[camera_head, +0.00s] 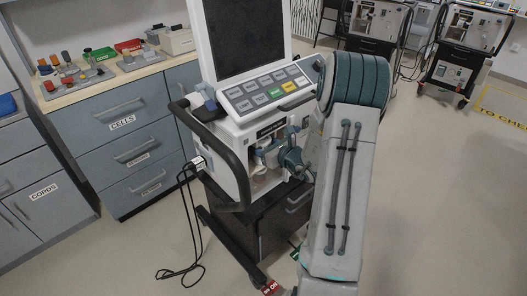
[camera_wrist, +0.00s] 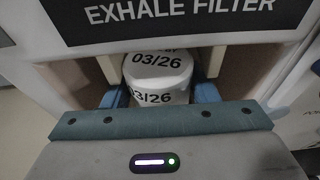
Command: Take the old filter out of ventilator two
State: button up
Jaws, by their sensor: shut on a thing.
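The ventilator (camera_head: 237,135) stands in the middle of the head view, with a dark screen and a keypad on top. A black label (camera_wrist: 185,18) reading EXHALE FILTER sits above its open bay. In the wrist view a white round filter (camera_wrist: 160,68) marked 03/26 stands in the bay. My gripper (camera_wrist: 160,92) is shut on the filter, with a blue finger on each side. In the head view my gripper (camera_head: 282,158) reaches into the front of the bay, and my arm covers the ventilator's right side. The filter's lower part is hidden by my gripper. No ventilator number is readable.
A counter (camera_head: 110,77) with grey drawers and several small parts and trays stands at the left. Black cables (camera_head: 193,220) hang from the ventilator's left side to the floor. Other ventilators (camera_head: 463,50) stand at the back right.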

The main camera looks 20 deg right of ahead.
jog(key=shift+w+r, duration=0.15)
jog(key=shift+r, duration=0.35)
jog(key=shift+s+d, duration=0.2)
jog(key=shift+s, duration=0.3)
jog(key=shift+s+d, duration=0.15)
jog(key=shift+s, duration=0.35)
jog(key=s+d+b, duration=0.1)
jog(key=s+d, duration=0.2)
jog(key=s, duration=0.7)
jog(key=shift+s+d+f, duration=0.15)
jog(key=shift+s, duration=0.2)
